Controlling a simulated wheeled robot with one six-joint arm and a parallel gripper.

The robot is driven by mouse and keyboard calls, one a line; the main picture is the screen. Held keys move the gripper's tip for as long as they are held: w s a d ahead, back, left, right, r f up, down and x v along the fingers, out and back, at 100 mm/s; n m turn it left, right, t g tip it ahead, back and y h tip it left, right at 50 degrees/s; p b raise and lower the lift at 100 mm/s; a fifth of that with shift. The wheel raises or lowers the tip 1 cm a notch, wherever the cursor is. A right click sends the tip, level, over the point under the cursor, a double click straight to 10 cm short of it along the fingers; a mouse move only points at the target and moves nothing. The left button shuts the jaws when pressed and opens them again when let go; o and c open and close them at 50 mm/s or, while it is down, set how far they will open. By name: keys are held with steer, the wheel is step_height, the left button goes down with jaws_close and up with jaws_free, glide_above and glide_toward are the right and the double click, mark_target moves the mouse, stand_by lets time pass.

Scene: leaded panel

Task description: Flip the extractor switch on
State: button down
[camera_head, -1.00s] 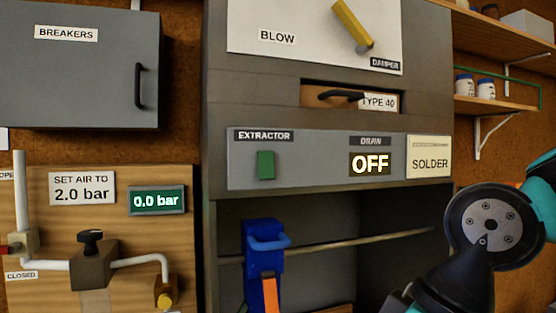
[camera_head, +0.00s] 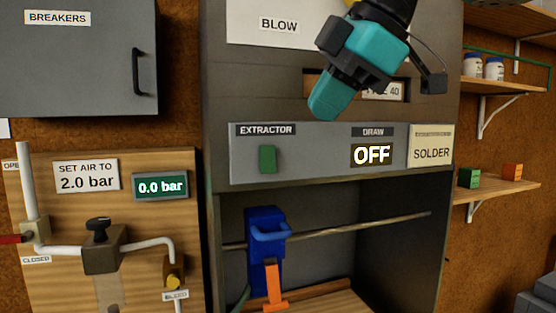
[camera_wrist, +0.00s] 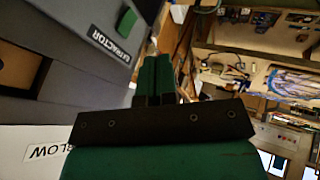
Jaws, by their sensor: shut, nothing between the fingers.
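The extractor switch (camera_head: 267,159) is a green rocker on the grey panel (camera_head: 310,170), under the EXTRACTOR label (camera_head: 266,129). In the wrist view the switch (camera_wrist: 127,21) shows at the upper left, beyond the fingertips and to their left. The DRAW display (camera_head: 372,155) on the same panel reads OFF. My gripper (camera_head: 322,108) hangs in from the top, above and to the right of the switch and apart from it in the picture. In the wrist view its green fingers (camera_wrist: 157,62) are together with nothing between them.
A drawer front labelled TYPE 40 (camera_head: 383,91) is partly hidden behind my gripper. Below the panel is an open bay with a rod (camera_head: 360,229) and a blue holder (camera_head: 262,225). A SOLDER sign (camera_head: 431,147) is right of the display. An air board (camera_head: 140,210) stands left.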

mark_target(276, 160)
steer(key=x, duration=0.3)
steer(key=w+x, duration=0.1)
steer(key=x, duration=0.3)
steer(key=w+r+b+x, duration=0.1)
steer(key=x, duration=0.3)
steer(key=shift+w+a+f, duration=0.25)
steer(key=shift+w+f, duration=0.05)
steer(key=shift+w, duration=0.45)
steer(key=shift+f, duration=0.1)
steer(key=shift+w+a+f+t+b, duration=0.1)
steer(key=shift+w+f+t+b, duration=0.25)
steer(key=shift+b, duration=0.85)
steer(key=shift+s+r+p, duration=0.15)
steer(key=shift+r+p, duration=0.2)
steer(key=shift+p, duration=0.15)
steer(key=shift+r, duration=0.1)
